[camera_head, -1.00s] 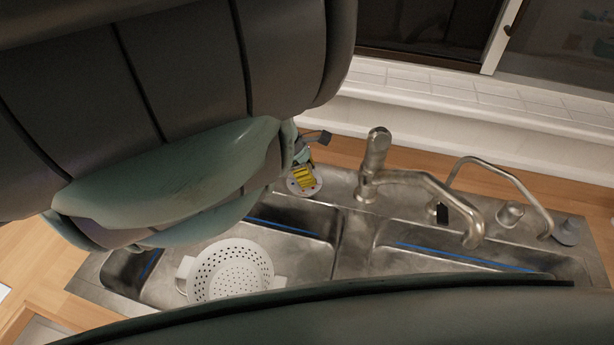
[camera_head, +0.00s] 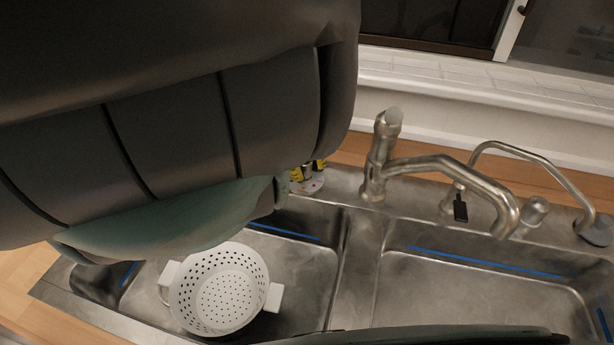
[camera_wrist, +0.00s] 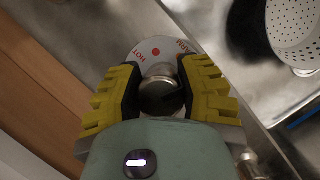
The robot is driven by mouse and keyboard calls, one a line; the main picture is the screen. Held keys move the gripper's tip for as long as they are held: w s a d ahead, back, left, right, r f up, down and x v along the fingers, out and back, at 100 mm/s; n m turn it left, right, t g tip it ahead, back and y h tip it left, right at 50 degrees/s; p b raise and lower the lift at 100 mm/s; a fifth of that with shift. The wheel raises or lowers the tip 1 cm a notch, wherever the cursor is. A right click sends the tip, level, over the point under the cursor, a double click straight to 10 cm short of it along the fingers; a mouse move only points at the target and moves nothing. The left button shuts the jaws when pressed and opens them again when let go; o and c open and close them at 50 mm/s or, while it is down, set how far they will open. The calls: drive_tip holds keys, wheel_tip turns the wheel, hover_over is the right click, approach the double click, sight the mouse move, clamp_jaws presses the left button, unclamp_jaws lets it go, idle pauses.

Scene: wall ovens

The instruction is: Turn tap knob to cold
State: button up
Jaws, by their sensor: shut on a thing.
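The tap knob (camera_wrist: 160,92) is a round metal knob, seen in the wrist view between the two yellow-and-black fingers of my gripper (camera_wrist: 162,95). The fingers are shut on it from both sides. Behind it is a white dial plate (camera_wrist: 150,50) with a red dot and red lettering reading HOT; another word at its right is partly covered. In the head view, the dial plate (camera_head: 312,187) and a bit of my yellow gripper (camera_head: 318,166) show at the back of the sink; my arm hides most of the gripper and the knob.
A metal faucet (camera_head: 440,166) stands right of the gripper, with a thinner curved spout (camera_head: 535,158) farther right. A white colander (camera_head: 220,290) sits in the left basin; the right basin (camera_head: 460,295) looks empty. A white ledge (camera_head: 450,125) runs behind the counter.

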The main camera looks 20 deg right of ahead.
drive_tip(key=m+b, duration=0.1)
drive_tip(key=m+y+b, duration=0.1)
drive_tip(key=m, duration=0.1)
drive_tip(key=m+b, duration=0.1)
drive_tip(key=shift+a+f+m+y, duration=0.15)
drive_tip(key=shift+f+m+y, duration=0.15)
drive_tip(key=shift+y, duration=0.1)
drive_tip(key=shift+a+r+m+y+b, duration=0.15)
drive_tip(key=shift+m+y+b, duration=0.2)
drive_tip(key=shift+m+b, duration=0.45)
drive_tip(key=shift+d+r+m+y+b, duration=0.1)
drive_tip(key=shift+m+y+b, duration=0.25)
drive_tip(key=shift+m+b, duration=0.45)
drive_tip(key=shift+m, duration=0.3)
drive_tip(key=o, duration=1.2)
drive_tip(key=shift+r, duration=0.15)
drive_tip(key=v, duration=0.7)
drive_tip(key=shift+r, duration=0.1)
